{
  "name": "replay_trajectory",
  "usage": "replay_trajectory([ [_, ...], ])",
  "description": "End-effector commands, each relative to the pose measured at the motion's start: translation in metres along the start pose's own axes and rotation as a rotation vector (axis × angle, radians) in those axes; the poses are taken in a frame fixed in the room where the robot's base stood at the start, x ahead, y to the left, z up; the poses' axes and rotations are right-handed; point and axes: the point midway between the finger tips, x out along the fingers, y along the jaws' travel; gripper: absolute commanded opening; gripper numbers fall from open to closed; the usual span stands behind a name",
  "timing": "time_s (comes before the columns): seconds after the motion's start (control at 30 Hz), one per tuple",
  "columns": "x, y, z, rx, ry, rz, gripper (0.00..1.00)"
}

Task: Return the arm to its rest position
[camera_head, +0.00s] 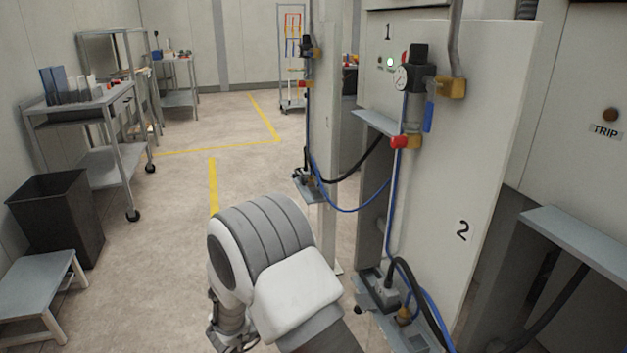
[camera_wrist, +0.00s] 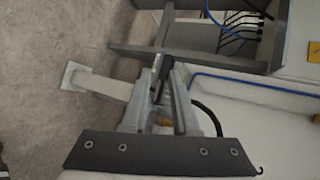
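My arm (camera_head: 275,255) shows in the head view at the lower middle, bent, with its white and grey links in front of the floor and left of panel 2. My gripper's fingers are not clear in the head view. In the wrist view my gripper (camera_wrist: 166,70) points away from the camera, past a dark bolted bar. Its two grey fingers run close together towards a grey metal frame. I cannot tell whether they are apart or closed, and no held object is clear.
A bin (camera_head: 60,215), a step stool (camera_head: 38,290) and a cart (camera_head: 80,105) are at left. Open floor lies between.

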Motion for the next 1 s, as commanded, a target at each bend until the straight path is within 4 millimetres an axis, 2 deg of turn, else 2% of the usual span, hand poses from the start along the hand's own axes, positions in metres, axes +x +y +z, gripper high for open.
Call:
replay_trajectory([
  [0.03, -0.001, -0.021, 0.009, -0.015, -0.05, 0.029, 0.28],
  [0.2, -0.011, -0.075, 0.034, -0.132, -0.239, 0.109, 0.28],
  [0.33, -0.027, -0.116, 0.042, -0.245, -0.382, 0.14, 0.28],
  [0.47, -0.049, -0.152, 0.039, -0.38, -0.516, 0.149, 0.28],
  [0.6, -0.076, -0.187, 0.025, -0.545, -0.645, 0.136, 0.28],
  [0.77, -0.109, -0.215, -0.006, -0.761, -0.765, 0.108, 0.28],
  [1.0, -0.157, -0.235, -0.075, -1.122, -0.878, 0.065, 0.28],
])
